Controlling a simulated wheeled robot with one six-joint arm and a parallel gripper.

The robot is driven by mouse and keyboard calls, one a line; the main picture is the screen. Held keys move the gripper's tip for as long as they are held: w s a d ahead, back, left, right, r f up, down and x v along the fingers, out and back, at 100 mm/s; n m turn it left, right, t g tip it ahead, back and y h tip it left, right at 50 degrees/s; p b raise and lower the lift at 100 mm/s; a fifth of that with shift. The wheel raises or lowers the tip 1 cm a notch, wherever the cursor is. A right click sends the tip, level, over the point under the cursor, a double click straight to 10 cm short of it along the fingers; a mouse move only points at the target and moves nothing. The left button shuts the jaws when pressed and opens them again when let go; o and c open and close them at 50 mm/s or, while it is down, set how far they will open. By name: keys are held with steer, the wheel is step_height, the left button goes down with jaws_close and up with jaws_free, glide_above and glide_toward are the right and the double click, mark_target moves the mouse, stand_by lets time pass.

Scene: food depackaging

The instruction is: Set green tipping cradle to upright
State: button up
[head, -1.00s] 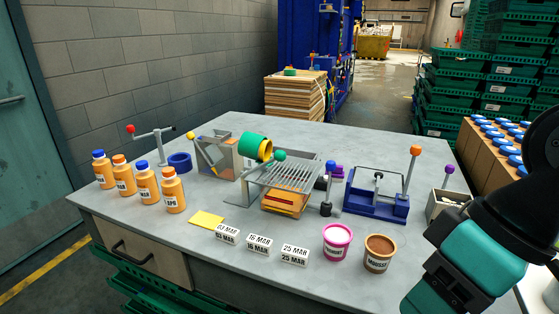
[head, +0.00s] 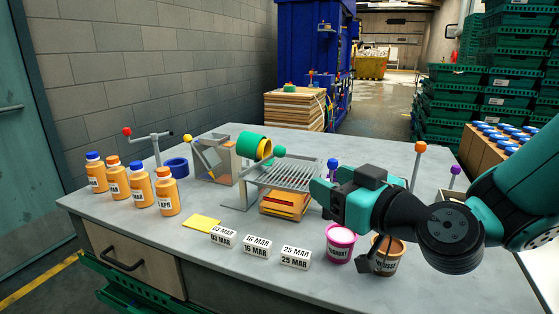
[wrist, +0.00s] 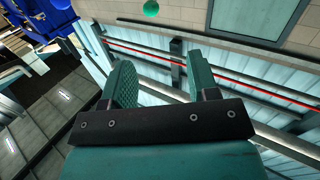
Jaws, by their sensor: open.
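The green tipping cradle (head: 251,146) is a green cylinder with a yellow inner part, mounted beside the wire rack at the back middle of the table. It lies tilted, its yellow end to the right. A green ball knob (head: 279,151) sits just right of it. A green ball (wrist: 151,8) shows at the top edge of the wrist view, beyond the fingers. My gripper (head: 318,190) is right of the cradle, in front of the rack's right side, pointing left. Its fingers (wrist: 163,82) are apart with nothing between them.
The wire rack (head: 293,172) stands between my gripper and the cradle. A clear bin with a yellow-knobbed lever (head: 222,160) is left of it. Bottles (head: 141,188), date blocks (head: 256,246) and a pink tub (head: 340,243) line the front. My arm hides much of the right side.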

mark_target(283, 151)
steer(key=shift+t, duration=0.4)
steer(key=p+x, duration=1)
steer(key=x, duration=0.1)
steer(key=d+p+x, duration=0.1)
steer(key=p+x, duration=0.4)
steer(key=shift+w+a+r, duration=0.1)
steer(key=shift+w+a, duration=0.1)
steer(key=shift+w, duration=0.3)
steer(key=shift+w+a+f+p, duration=0.2)
steer(key=shift+w+a+p, duration=0.1)
steer(key=shift+w, duration=0.2)
jaws_close()
steer(key=shift+w+r+h+p, duration=0.1)
steer(key=shift+r+h+p, duration=0.1)
steer(key=shift+h+p, duration=0.1)
